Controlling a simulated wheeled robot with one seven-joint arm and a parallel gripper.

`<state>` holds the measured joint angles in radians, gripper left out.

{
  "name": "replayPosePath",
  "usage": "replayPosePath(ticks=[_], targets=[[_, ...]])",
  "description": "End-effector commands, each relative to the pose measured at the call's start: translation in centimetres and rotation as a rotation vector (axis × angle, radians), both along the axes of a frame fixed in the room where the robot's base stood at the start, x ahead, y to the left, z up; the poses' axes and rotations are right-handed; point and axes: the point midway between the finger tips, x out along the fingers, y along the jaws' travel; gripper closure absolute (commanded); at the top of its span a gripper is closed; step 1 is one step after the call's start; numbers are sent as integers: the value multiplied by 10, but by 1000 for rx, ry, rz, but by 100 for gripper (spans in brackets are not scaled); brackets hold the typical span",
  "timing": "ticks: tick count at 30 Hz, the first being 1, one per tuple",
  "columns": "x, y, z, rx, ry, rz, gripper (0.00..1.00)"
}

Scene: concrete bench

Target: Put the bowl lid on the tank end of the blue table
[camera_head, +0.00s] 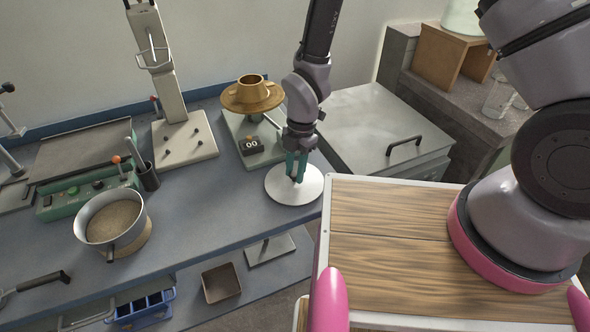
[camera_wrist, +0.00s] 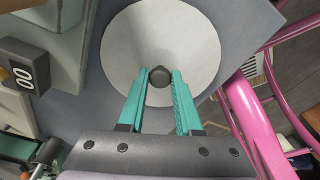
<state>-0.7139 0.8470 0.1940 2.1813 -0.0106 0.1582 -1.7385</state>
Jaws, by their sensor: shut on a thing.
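The bowl lid (camera_head: 277,188) is a white disc with a dark knob. It is at the right end of the blue table (camera_head: 205,212), near the grey metal tank (camera_head: 365,115). My gripper (camera_head: 296,177) points down over the lid's centre. In the wrist view my gripper's teal fingers (camera_wrist: 160,80) are shut on the dark knob, and the lid (camera_wrist: 160,30) spreads out flat beyond them. The lid is level over the tabletop; I cannot tell whether it touches it.
A scale with a brass-coloured dish (camera_head: 252,95) stands behind the lid, its counter (camera_head: 251,146) close by. A pan (camera_head: 111,222), a green-based device (camera_head: 85,195) and a stand (camera_head: 183,138) are further left. A wooden top (camera_head: 390,245) is at the right front. The table's middle front is clear.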

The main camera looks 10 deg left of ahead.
Motion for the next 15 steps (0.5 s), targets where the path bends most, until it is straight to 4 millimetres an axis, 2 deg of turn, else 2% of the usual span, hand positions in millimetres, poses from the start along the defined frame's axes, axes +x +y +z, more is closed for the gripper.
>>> replayPosePath(ticks=[6,7,9,15], targets=[[0,0,-2,0,0,-1,100],[0,0,-2,0,0,-1,59],[0,0,-2,0,0,-1,37],[0,0,-2,0,0,0,37]])
